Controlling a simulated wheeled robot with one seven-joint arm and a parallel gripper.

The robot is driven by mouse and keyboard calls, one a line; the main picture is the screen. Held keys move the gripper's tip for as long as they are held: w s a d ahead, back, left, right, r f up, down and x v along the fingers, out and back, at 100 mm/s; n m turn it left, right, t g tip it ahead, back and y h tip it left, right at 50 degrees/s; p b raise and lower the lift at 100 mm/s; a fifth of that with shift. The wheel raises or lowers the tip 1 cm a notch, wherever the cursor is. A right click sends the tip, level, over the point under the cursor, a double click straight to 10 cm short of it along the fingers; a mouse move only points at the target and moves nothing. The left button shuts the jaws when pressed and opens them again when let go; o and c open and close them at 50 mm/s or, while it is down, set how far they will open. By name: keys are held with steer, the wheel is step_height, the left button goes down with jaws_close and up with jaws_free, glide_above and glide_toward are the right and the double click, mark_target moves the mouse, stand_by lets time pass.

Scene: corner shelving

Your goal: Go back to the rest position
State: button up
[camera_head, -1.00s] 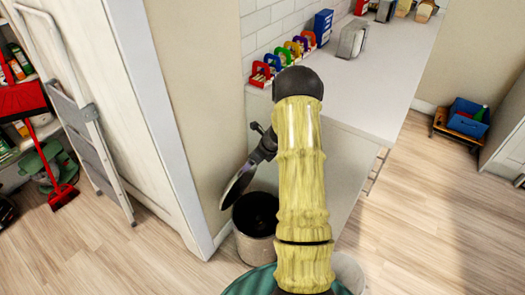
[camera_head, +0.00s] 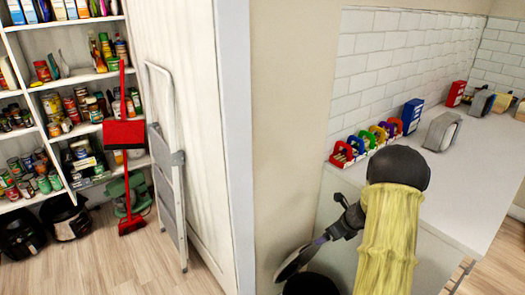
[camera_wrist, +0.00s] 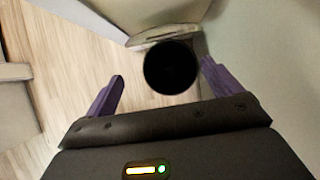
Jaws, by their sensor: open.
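My gripper (camera_wrist: 162,84) is open in the wrist view, with its two purple fingers apart and nothing between them. Beyond the fingers is the round dark opening of a bin (camera_wrist: 170,68), with its raised lid (camera_wrist: 162,36) behind it. In the head view, the dark top of the bin (camera_head: 311,284) shows at the bottom edge, with the tilted lid (camera_head: 295,263) above it. My gripper is beside the lid there, small and partly hidden by my arm; I cannot tell whether they touch.
A white counter (camera_head: 465,165) with several colourful packs (camera_head: 375,137) and a grey box (camera_head: 442,131) is at right. A beige wall (camera_head: 285,120) stands at centre. At left are pantry shelves (camera_head: 60,80), a red broom (camera_head: 123,133) and a folded stepladder (camera_head: 166,165).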

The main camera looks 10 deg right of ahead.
steer(key=s+a+r+n+g+p, duration=0.2)
steer(key=s+a+r+n+p, duration=0.5)
steer(key=a+r+n, duration=0.7)
steer(key=s+a+r+n+h+p, duration=0.1)
steer(key=s+a+r+n, duration=0.3)
steer(key=s+n, duration=0.3)
steer(key=s+a+r+n+h+p, duration=0.1)
steer(key=s+a+r+n, duration=0.3)
steer(key=n, duration=0.6)
steer(key=s+r+p, duration=0.1)
steer(key=s+r, duration=0.1)
steer(key=s, duration=0.1)
steer(key=shift+s+a+g+h+p, duration=0.25)
steer(key=shift+a+g+h+p, duration=0.05)
steer(key=shift+g, duration=0.1)
